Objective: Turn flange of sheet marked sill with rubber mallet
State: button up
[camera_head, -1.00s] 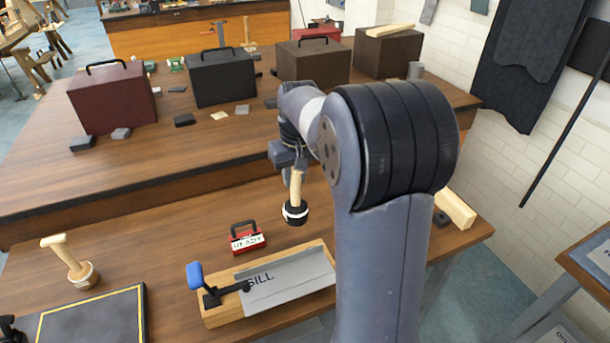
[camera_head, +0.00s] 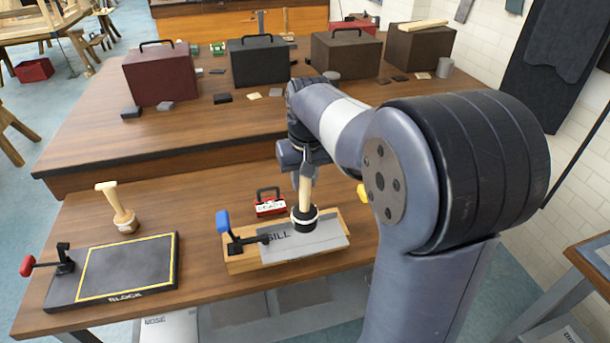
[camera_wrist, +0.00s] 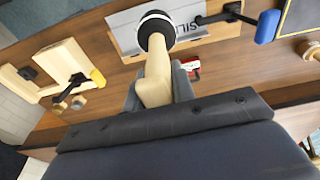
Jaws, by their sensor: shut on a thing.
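My gripper (camera_head: 303,166) is shut on the wooden handle of a rubber mallet. The mallet (camera_head: 304,218) hangs head down, its black head with a white band over the sheet marked SILL; I cannot tell whether it touches. It also shows in the wrist view (camera_wrist: 156,30). The grey sheet (camera_head: 318,239) lies on a wooden block (camera_head: 245,262), beneath a black clamp with a blue handle (camera_head: 223,222). The clamp also shows in the wrist view (camera_wrist: 267,27). The mallet head hides part of the sheet's back edge.
A small red case (camera_head: 270,207) stands just behind the wooden block. At left are another mallet (camera_head: 120,210) and a dark block plate with a yellow outline (camera_head: 150,238). Several toolboxes (camera_head: 160,75) stand on the rear bench. Bare bench lies between plate and block.

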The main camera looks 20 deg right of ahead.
aim_at(304, 206)
dwell(0.5)
notch_tip(304, 206, down, 9)
jog(key=b, duration=0.5)
jog(key=shift+b, duration=0.4)
grip_shut()
notch_tip(304, 206, up, 9)
jog(key=p, duration=0.7)
jog(key=shift+p, duration=0.3)
jog(key=shift+f, duration=0.2)
jog(key=s+r, duration=0.2)
jog(key=s, duration=0.7)
